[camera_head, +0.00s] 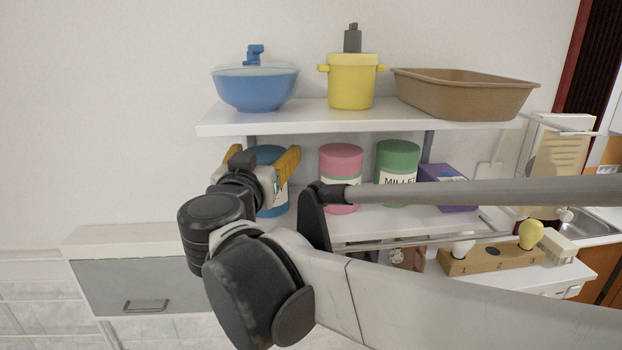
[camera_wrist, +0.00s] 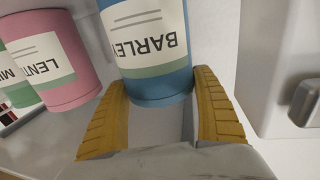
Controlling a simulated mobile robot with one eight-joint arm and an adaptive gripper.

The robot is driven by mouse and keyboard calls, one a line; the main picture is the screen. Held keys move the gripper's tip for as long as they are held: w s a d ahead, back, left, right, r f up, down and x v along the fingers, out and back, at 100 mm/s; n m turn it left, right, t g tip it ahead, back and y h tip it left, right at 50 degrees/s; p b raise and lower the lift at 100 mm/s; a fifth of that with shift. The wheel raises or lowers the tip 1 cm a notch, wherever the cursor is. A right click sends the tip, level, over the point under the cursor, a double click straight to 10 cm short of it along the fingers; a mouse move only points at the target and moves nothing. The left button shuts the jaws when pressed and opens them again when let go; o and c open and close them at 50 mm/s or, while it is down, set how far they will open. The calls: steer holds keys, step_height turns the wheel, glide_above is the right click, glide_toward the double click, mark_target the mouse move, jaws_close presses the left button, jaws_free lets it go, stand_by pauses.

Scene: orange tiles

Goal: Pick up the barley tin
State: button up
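The barley tin (camera_wrist: 157,86) is blue with a white and green label reading "BARLEY", upside down in the wrist view. In the head view the barley tin (camera_head: 267,152) stands at the left of the lower shelf, partly hidden by my gripper (camera_head: 268,160). In the wrist view my gripper (camera_wrist: 160,82) has its yellow fingers spread wide, one on each side of the tin's near end. I cannot tell whether either finger touches the tin.
A pink lentil tin (camera_head: 341,160), a green millet tin (camera_head: 398,158) and a purple box (camera_head: 445,181) stand to the right. The upper shelf (camera_head: 300,121) is above, holding a blue bowl (camera_head: 254,90), a yellow pot (camera_head: 351,85) and a brown basin (camera_head: 465,97).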

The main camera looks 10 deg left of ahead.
steer(key=c, duration=0.8)
steer(key=shift+r, duration=0.1)
